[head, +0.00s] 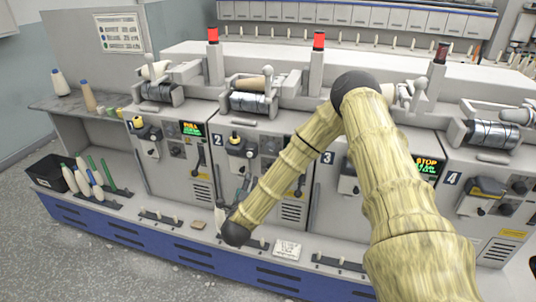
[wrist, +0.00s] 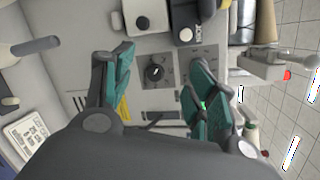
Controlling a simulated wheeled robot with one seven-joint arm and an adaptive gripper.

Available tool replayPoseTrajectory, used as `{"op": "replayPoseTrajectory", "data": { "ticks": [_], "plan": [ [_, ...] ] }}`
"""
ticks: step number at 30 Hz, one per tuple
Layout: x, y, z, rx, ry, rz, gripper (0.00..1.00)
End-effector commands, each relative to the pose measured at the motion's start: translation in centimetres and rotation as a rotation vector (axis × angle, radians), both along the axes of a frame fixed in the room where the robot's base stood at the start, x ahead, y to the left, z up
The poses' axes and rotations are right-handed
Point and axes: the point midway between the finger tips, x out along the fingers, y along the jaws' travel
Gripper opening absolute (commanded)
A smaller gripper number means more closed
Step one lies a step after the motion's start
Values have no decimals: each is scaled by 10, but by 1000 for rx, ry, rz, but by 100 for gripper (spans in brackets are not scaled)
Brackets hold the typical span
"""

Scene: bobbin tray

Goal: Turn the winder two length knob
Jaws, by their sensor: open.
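Winder two (head: 236,130) stands second from the left in the head view, marked by a "2" plate. In the wrist view, a round black knob (wrist: 155,73) sits on a square dark grey plate on the pale front panel. My gripper (wrist: 162,62) is open, with one teal-padded finger on each side of the knob in the picture. The fingers look apart from the knob, with nothing between them. The right finger partly covers the display area. In the head view, my gripper (head: 240,190) is low in front of winder two, and the knob is too small to pick out.
A black-and-white knob-like part (wrist: 144,22) and a yellow-black device (wrist: 185,35) sit near the knob. A white card (head: 287,249) lies on the ledge below. Winder three (head: 335,185) stands to the right, partly behind my arm. Bobbins and a black bin (head: 47,174) are far left.

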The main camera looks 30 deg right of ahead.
Motion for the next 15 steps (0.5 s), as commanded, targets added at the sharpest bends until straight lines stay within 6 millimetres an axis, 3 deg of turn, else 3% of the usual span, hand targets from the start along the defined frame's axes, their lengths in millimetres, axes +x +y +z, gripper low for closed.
{"op": "replayPoseTrajectory", "data": {
  "ticks": [3,6,15],
  "plan": [
    [7,-36,31,74,-165,-134,57],
    [8,-52,47,108,-252,-197,57],
    [20,-76,58,126,-304,-233,57]
  ]
}}
